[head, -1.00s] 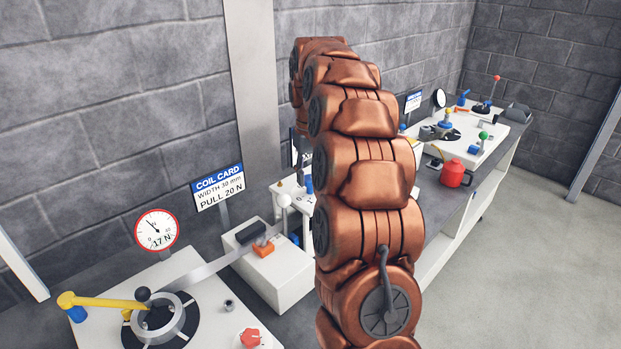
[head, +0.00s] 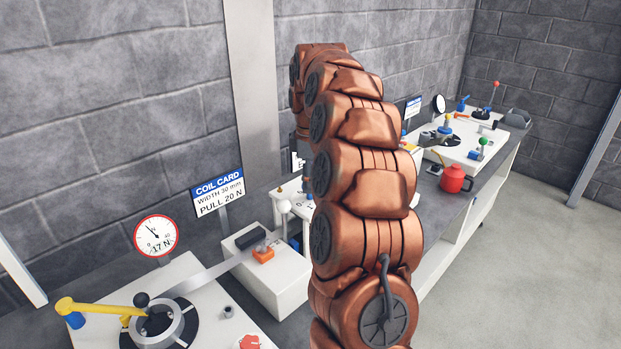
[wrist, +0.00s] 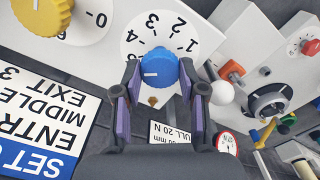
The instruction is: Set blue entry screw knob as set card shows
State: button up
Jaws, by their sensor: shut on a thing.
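The blue knob (wrist: 160,68) sits on a white numbered dial face (wrist: 145,35) in the wrist view. A pale pointer mark on it points to the left of the picture; the number it meets is hidden by a finger. My gripper (wrist: 160,76) is shut on the knob, one dark finger on each side. The set card (wrist: 40,122) stands at the left, turned in the picture. It reads ENTRY, MIDDLE and EXIT 3; the entry value is cut off. In the head view my arm hides the gripper.
A yellow knob (wrist: 42,14) on its own dial is close at the upper left of the wrist view. A white ball (wrist: 222,93) is right of my gripper. The coil card (head: 218,192) and gauge (head: 156,236) stand left of my arm. A red canister (head: 455,179) stands on the bench behind.

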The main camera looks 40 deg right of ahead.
jog(key=shift+r+n, duration=0.1)
jog(key=shift+n, duration=0.9)
jog(key=o, duration=1.1)
jog(key=shift+o, duration=0.2)
jog(key=shift+r, duration=3.7)
